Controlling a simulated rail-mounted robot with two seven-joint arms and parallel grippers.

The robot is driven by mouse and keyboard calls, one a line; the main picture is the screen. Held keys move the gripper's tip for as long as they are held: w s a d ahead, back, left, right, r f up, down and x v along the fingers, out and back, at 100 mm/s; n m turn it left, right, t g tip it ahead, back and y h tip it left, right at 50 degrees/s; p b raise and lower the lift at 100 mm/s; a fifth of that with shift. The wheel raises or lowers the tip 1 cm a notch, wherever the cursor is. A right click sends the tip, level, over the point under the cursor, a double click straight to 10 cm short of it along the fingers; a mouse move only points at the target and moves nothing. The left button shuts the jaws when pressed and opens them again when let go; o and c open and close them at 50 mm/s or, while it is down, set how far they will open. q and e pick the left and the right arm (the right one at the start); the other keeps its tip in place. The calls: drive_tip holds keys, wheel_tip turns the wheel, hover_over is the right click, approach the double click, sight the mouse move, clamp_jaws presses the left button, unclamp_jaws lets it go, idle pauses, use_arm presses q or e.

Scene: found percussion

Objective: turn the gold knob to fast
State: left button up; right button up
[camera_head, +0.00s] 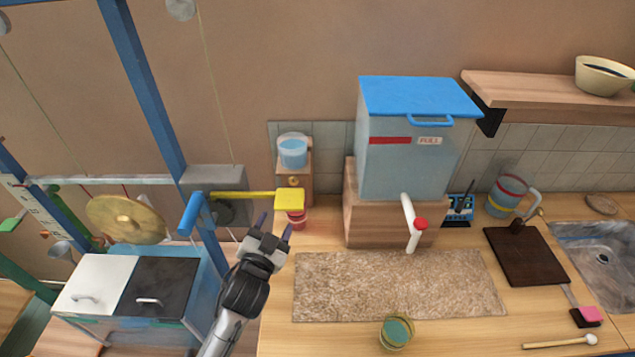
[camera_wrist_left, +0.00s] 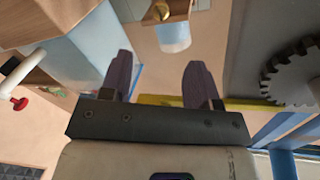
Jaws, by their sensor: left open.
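The gold knob (camera_head: 293,182) is on the front of a small wooden box (camera_head: 307,180) against the back wall, just above the yellow block. In the left wrist view the gold knob (camera_wrist_left: 163,12) shows small at the top edge, beyond the fingers. My left gripper (camera_head: 275,224) is open, in front of and below the knob and apart from it. Its two dark fingers show spread with nothing between them in the left wrist view (camera_wrist_left: 158,68). No fast marking is readable. My right gripper is not in view.
A yellow block (camera_head: 289,199) on a yellow bar, with a red cup (camera_head: 297,220) below, is close to the gripper. A cup of blue liquid (camera_head: 292,152) stands on the box. A blue-lidded tank (camera_head: 405,150) stands right. A gear (camera_wrist_left: 292,78) shows in the wrist view.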

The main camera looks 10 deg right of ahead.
sight(293, 182)
use_arm(q)
drive_tip(key=b+x, duration=0.1)
drive_tip(key=x, duration=1)
drive_tip(key=shift+w+r+b, duration=0.1)
drive_tip(key=shift+w+b, duration=0.05)
drive_tip(key=shift+b, duration=0.2)
drive_tip(key=shift+x, duration=1.25)
drive_tip(key=c, duration=0.9)
